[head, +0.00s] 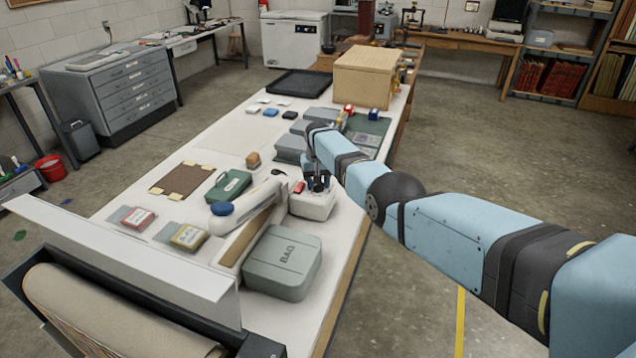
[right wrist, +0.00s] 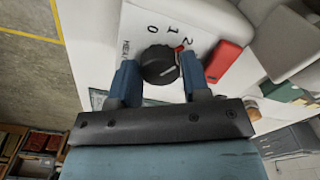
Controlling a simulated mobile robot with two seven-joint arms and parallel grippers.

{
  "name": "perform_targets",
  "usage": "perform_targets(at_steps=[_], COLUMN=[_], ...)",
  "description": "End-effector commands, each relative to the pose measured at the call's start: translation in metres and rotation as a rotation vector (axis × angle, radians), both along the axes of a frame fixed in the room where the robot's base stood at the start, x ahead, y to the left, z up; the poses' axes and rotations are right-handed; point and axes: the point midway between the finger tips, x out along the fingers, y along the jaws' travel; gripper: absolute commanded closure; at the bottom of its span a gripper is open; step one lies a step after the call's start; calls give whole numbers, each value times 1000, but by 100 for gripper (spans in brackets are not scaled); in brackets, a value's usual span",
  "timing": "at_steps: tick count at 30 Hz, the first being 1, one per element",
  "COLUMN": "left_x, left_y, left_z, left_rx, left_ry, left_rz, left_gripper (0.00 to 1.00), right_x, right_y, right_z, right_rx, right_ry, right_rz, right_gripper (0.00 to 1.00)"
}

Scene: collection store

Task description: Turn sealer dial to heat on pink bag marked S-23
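The dial (right wrist: 160,65) is a black round knob on a white panel marked 0, 1, 2 and HEAT in the right wrist view. My right gripper (right wrist: 160,73) has one blue finger on each side of it, both seeming to touch it. In the head view, my right gripper (head: 318,180) is over the white sealer body (head: 312,204). The sealer's long white arm (head: 250,200) has a blue knob. I cannot make out a pink bag or the mark S-23. My left gripper is not in view.
A red-labelled packet (head: 138,218) and a yellow-labelled packet (head: 189,236) lie left of the sealer. A green case (head: 229,186) is behind them. A red block (right wrist: 224,62) is beside the dial.

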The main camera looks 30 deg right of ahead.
Motion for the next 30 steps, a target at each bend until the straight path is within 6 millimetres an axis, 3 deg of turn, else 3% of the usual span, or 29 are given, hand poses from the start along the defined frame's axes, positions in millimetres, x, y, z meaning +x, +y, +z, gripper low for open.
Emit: perform_targets(at_steps=[1,3,16,30], left_x=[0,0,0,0], left_y=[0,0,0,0], left_z=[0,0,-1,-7], left_rx=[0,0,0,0], left_ry=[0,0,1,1], left_rz=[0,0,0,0], left_gripper=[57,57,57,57], right_x=[0,0,0,0], right_y=[0,0,1,0], right_z=[1,0,0,-2], right_rx=[0,0,1,0], right_ry=[-1,-1,0,1], right_rz=[0,0,77,677], right_gripper=[45,35,35,35])
